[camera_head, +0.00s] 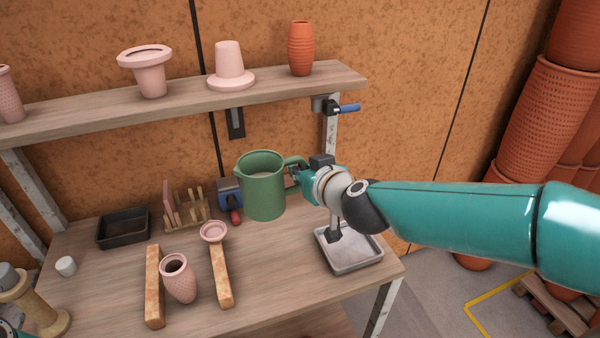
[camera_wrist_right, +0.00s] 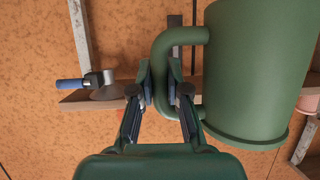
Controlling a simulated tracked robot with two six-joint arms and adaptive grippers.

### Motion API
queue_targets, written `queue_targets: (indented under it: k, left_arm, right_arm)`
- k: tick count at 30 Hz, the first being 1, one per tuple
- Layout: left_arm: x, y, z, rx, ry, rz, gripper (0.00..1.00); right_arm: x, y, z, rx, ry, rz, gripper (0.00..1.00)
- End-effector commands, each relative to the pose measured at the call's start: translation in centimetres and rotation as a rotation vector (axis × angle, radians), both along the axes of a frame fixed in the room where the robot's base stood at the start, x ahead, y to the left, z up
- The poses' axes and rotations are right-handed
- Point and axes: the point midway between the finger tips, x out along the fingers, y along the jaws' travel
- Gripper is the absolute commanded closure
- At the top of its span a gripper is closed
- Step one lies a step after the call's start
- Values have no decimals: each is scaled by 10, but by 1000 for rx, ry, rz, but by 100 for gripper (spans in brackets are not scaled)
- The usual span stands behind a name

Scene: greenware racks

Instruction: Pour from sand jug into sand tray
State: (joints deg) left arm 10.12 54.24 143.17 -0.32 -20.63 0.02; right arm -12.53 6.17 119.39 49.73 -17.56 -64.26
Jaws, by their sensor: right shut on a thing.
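The green jug (camera_head: 264,190) is upright over the back of the table, with pale contents just visible inside. My right gripper (camera_head: 296,172) is shut on its handle, on the jug's right side. The right wrist view shows the handle (camera_wrist_right: 161,62) between the two fingers (camera_wrist_right: 160,92) and the jug body (camera_wrist_right: 255,75) to the right. I cannot tell whether the jug's base touches the table. A shallow grey metal tray (camera_head: 350,268) lies at the table's right end, below my right wrist, which partly hides it.
A black tray (camera_head: 123,243) and a wooden tool rack (camera_head: 186,220) stand left of the jug. Pink pots and two speckled bars (camera_head: 154,285) occupy the front. The shelf (camera_head: 190,97) overhangs the back.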

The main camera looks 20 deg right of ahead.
Motion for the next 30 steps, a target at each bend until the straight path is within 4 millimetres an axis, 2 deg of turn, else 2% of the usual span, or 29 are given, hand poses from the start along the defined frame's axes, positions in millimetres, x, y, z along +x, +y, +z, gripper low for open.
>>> queue_targets:
  k: [10, 14, 20, 27, 30]
  left_arm:
    - [0, 0, 0, 0, 0, 0, 60]
    - [0, 0, 1, 0, 0, 0, 60]
    - [0, 0, 1, 0, 0, 0, 60]
    - [0, 0, 1, 0, 0, 0, 60]
    - [0, 0, 1, 0, 0, 0, 60]
  right_arm:
    - [0, -1, 1, 1, -3, -3, 100]
    - [4, -8, 0, 1, -2, -14, 100]
    - [22, -43, -5, 0, -1, -71, 100]
    - [48, -107, -15, -1, 0, -145, 100]
    - [54, -126, -19, -1, -1, -157, 100]
